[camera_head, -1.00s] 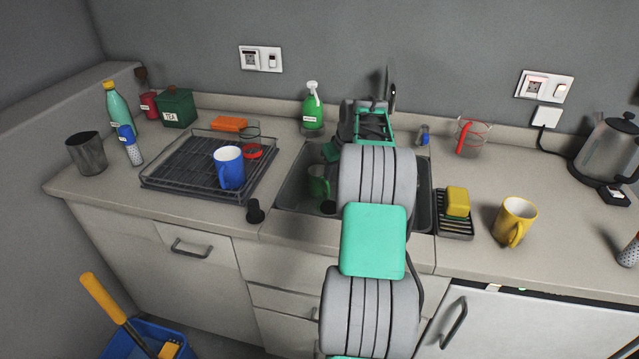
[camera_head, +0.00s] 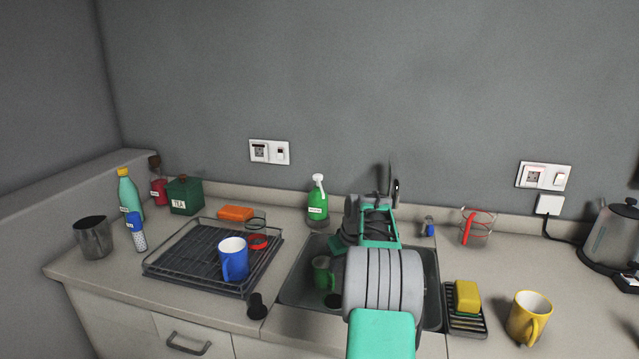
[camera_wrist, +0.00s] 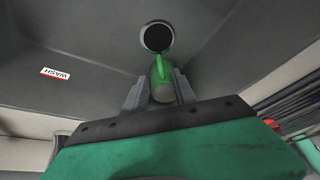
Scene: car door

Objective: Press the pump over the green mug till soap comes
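The green mug (camera_head: 322,272) stands in the sink beside the drain, partly in shadow. In the wrist view the green mug (camera_wrist: 161,68) shows between my two fingers, its handle towards the drain. A green soap bottle (camera_head: 317,207) with a white pump head (camera_head: 318,181) stands on the counter behind the sink, left of my arm. My gripper (camera_wrist: 161,82) points down into the sink with its fingers apart, one on each side of the mug. I cannot tell whether they touch it. In the head view my fingers are hidden.
A blue mug (camera_head: 233,260) stands on the dish rack (camera_head: 190,264) left of the sink (camera_head: 300,292). A yellow sponge (camera_head: 467,296) on a soap rack and a yellow mug (camera_head: 528,318) are to the right. A tap (camera_head: 395,192) rises behind my arm.

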